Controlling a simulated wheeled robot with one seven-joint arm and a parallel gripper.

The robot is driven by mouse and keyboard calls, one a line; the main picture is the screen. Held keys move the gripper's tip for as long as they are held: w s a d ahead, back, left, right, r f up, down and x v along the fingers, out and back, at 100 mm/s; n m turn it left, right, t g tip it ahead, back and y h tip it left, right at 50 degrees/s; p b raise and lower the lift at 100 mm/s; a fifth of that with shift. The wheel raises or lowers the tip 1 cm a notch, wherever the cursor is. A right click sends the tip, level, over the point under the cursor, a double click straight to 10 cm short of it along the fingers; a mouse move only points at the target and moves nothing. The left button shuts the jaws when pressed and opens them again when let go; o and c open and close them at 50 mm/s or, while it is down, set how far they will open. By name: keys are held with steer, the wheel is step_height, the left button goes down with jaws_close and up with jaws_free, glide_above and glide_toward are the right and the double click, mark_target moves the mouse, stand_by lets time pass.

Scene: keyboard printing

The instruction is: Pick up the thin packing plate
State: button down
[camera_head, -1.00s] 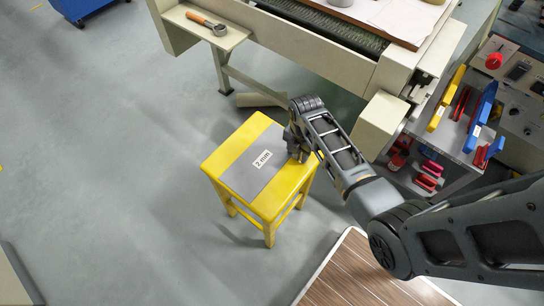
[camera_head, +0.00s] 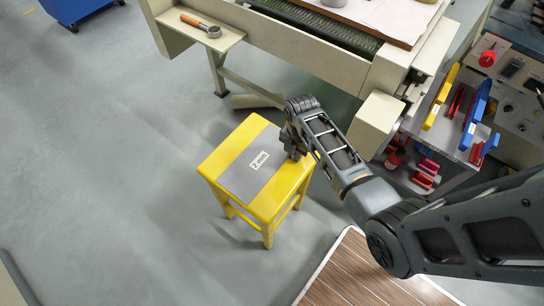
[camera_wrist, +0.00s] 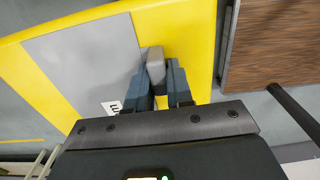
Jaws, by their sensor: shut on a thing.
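The thin packing plate (camera_head: 250,178) is a grey sheet with a white "2 mm" label. It lies across the top of a yellow stool (camera_head: 215,165). In the wrist view the plate (camera_wrist: 85,60) shows a small grey tab between the fingers. My gripper (camera_head: 293,147) is at the stool's right edge, where the plate ends. In the wrist view my gripper (camera_wrist: 156,80) is shut on this tab. The fingertips are partly hidden behind the arm in the head view. I cannot tell whether the plate is clear of the stool top.
A beige machine table (camera_head: 320,55) stands behind the stool, with a wooden-handled tool (camera_head: 200,25) on its side shelf. A tool rack with red, yellow and blue items (camera_head: 478,110) is at the right. A brown slatted platform (camera_head: 350,280) lies in front. The floor at left is clear.

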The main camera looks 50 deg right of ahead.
steer(key=shift+r, duration=0.1)
steer(key=shift+r, duration=0.55)
step_height(320, 180, up, 3)
steer(key=shift+f, duration=0.1)
steer(key=s+d+r, duration=0.7)
steer(key=s, duration=0.2)
steer(key=shift+d+p, duration=0.2)
steer(key=shift+p, duration=0.15)
steer(key=c, duration=1.6)
jaws_free()
jaws_close()
